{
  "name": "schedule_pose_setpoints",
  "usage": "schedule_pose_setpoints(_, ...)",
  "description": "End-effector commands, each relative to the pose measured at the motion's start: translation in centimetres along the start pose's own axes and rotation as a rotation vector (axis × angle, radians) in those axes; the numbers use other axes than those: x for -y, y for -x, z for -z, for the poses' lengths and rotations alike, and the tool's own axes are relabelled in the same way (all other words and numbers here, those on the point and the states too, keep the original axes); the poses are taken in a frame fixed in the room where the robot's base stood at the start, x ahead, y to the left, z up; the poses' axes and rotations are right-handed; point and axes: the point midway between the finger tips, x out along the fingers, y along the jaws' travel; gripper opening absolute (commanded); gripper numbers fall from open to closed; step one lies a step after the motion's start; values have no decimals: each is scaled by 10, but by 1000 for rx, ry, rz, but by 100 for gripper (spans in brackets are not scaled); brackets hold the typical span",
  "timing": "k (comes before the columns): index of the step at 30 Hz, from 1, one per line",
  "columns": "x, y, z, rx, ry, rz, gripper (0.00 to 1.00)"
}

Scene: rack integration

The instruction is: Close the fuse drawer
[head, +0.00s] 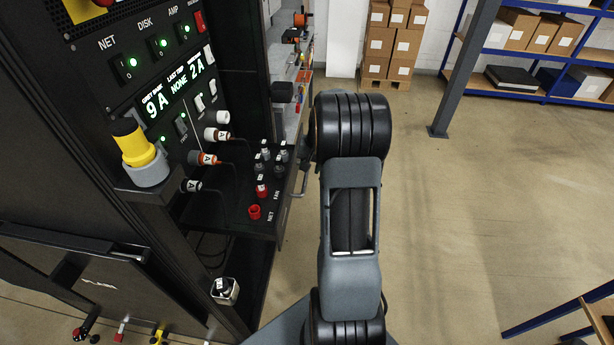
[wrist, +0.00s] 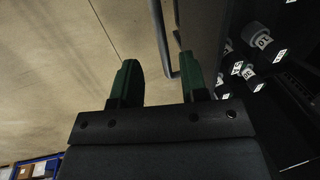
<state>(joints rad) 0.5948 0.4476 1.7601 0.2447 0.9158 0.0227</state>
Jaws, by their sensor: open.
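The fuse drawer (head: 230,224) stands pulled out from the black rack in the head view, with several grey and red fuses on its top. Its grey bar handle (head: 299,172) is on the right-hand front face. In the wrist view the handle (wrist: 164,40) appears beyond the fingertips, nearer the right finger, with the drawer's dark front (wrist: 207,35) to its right. My gripper (wrist: 160,75) is open and empty, with green-tipped fingers apart. I cannot tell how far it is from the handle. In the head view my arm hides the gripper.
The rack panel (head: 150,85) has lit switches, a display and a yellow knob (head: 137,150). A workbench (head: 303,75) with tools stands behind the drawer. Boxes (head: 392,40) and a blue shelf (head: 540,96) are at the back. The floor (head: 470,200) on the right is mostly clear.

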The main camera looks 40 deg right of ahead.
Motion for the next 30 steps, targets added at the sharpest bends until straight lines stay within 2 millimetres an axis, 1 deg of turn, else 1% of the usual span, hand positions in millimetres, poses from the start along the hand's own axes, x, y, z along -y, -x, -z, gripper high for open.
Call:
schedule_pose_setpoints(3, 0, -20, -1, 3, 1, -1, 40)
schedule_pose_setpoints(6, 0, -34, -1, 3, 0, -1, 40)
schedule_pose_setpoints(12, 0, -52, 0, 0, 1, 0, 40)
schedule_pose_setpoints(17, 0, -57, 0, 0, 1, -1, 40)
schedule_pose_setpoints(25, 1, -58, 0, -1, 1, 0, 40)
schedule_pose_setpoints(30, 1, -58, 0, -1, 1, 0, 24)
